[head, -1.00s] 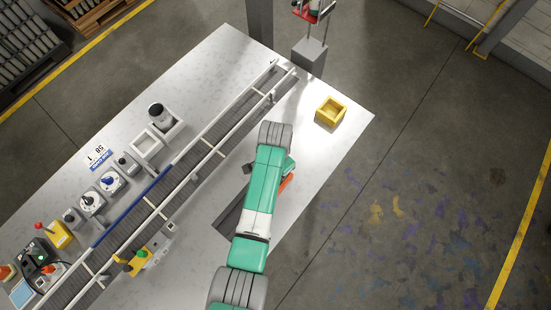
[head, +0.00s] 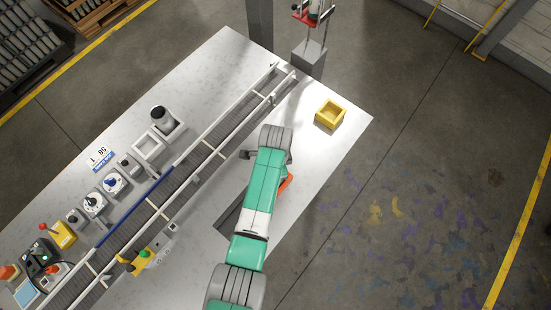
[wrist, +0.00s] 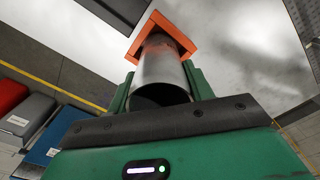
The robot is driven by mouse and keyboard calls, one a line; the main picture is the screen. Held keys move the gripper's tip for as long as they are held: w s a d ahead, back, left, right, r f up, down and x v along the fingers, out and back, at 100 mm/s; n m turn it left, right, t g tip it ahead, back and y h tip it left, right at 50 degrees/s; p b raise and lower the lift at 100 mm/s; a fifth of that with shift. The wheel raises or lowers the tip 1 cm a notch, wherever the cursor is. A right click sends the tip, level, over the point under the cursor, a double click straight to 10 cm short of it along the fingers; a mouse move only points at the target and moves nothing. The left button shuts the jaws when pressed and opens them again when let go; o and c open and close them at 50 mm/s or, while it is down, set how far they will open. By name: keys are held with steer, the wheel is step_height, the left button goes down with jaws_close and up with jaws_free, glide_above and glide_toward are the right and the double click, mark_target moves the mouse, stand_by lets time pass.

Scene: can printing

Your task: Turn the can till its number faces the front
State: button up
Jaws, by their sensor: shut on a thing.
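A bare metal can (wrist: 160,70) fills the middle of the wrist view, its dark open end toward the camera. My gripper (wrist: 161,88) is shut on it, with one green finger on each side. The can's far end is at a square orange holder (wrist: 184,38); I cannot tell whether it rests inside. In the head view my arm hides the can and the gripper's fingers. Only an edge of the orange holder (head: 285,183) shows there, right of my wrist. No number is visible on the part of the can I see.
A conveyor (head: 205,152) crosses the table left of my arm. Beyond it stand another can (head: 161,116), a white square frame (head: 148,147), a number card (head: 99,158) and dial boxes (head: 114,184). A yellow open box (head: 330,114) sits near the right table corner.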

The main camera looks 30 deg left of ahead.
steer(key=shift+m, duration=0.7)
steer(key=o, duration=1)
steer(key=shift+o, duration=0.2)
step_height(320, 180, up, 8)
steer(key=shift+f, duration=0.1)
